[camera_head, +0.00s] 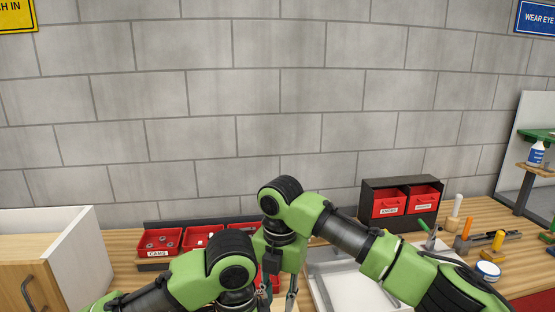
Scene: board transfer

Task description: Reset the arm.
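My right arm comes in from the right, bends at a black-capped joint and points down. My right gripper (278,289) hangs below it near the bottom edge. Its two dark fingers stand apart, with part of a red bin showing between them. I see nothing held, but the fingertips are at or beyond the frame edge. My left arm comes in from the lower left, and its green and black joint shows at the bottom centre.
Red bins, one labelled CAMS (158,242), line the back of the wooden bench. A white tray (318,280) lies partly behind my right arm. A dark rack with red drawers (388,203) stands behind. Tools and a white tub (488,270) lie right. A white-sided cabinet (85,250) stands left.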

